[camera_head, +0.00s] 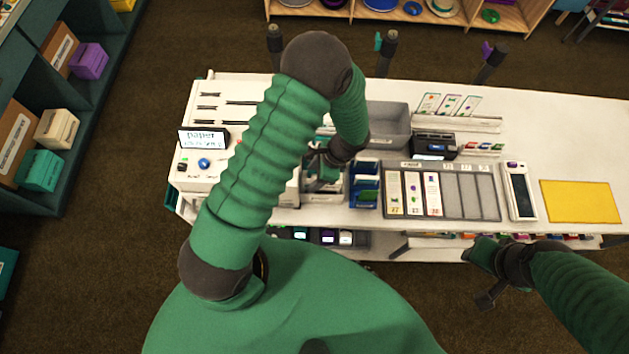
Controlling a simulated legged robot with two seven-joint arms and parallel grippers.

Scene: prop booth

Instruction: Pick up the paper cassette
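A white printer-like machine (200,182) stands at the left end of the table. Its small display (203,140) reads "paper" on the top line, and the second line is too small to read surely. I cannot surely pick out the paper cassette; my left arm covers much of the machine's right side. My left gripper (322,178) points down over the table, right of the machine and beside a blue card holder (364,184); its fingers are too small and shaded to read. My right gripper (485,272) is low at the table's front edge, apart from the things on top; its fingertips are unclear.
A grey bin (388,125) and a dark device (434,146) stand behind. A grey card tray (470,192), a white handheld device (520,190) and a yellow mat (580,202) lie to the right. The table's far right is clear. Shelves (60,120) stand at left.

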